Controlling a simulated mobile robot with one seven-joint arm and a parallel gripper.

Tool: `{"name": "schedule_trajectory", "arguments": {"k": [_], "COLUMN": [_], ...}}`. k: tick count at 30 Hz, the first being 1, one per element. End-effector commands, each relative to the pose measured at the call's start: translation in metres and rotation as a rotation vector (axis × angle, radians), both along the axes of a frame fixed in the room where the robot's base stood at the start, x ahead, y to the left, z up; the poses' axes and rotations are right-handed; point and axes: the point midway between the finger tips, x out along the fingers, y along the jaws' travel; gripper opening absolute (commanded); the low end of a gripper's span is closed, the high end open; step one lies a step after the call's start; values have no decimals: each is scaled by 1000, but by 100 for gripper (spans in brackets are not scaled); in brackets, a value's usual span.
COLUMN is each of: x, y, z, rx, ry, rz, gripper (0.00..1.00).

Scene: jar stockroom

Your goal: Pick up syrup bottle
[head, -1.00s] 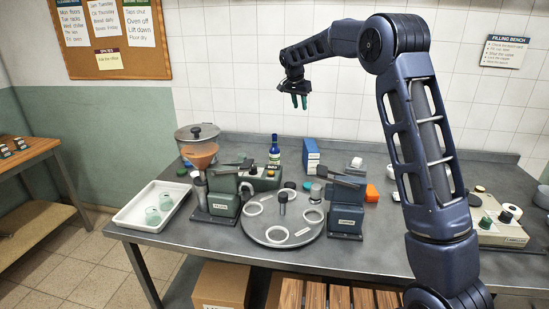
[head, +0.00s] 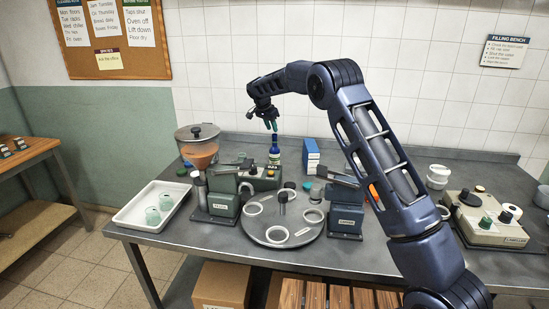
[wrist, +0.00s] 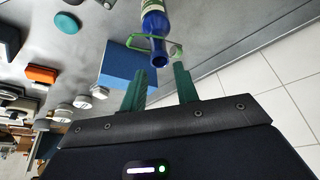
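The syrup bottle (head: 274,156) is dark blue with a pale label and stands upright at the back of the steel bench. My gripper (head: 271,125) is above it in the head view, fingers pointing down, close to the bottle's top. In the wrist view the bottle (wrist: 154,30) shows its open-looking neck end just beyond the green fingertips. The two fingers of my gripper (wrist: 158,85) are spread apart with nothing between them.
A blue box (head: 311,155) stands right of the bottle. A pot (head: 197,134) and an orange funnel (head: 200,155) stand to its left. A round turntable (head: 283,238) with white rings is in front. The tiled wall is close behind.

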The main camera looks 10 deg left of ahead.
Motion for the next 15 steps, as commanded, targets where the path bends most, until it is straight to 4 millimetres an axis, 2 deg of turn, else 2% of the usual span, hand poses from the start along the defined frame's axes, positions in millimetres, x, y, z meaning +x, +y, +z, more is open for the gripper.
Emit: {"name": "schedule_trajectory", "arguments": {"k": [8,15], "x": [6,15], "y": [-4,-11], "z": [-17,-47], "rx": [1,0], "ry": [0,2], "rz": [0,0], "gripper": [30,30]}}
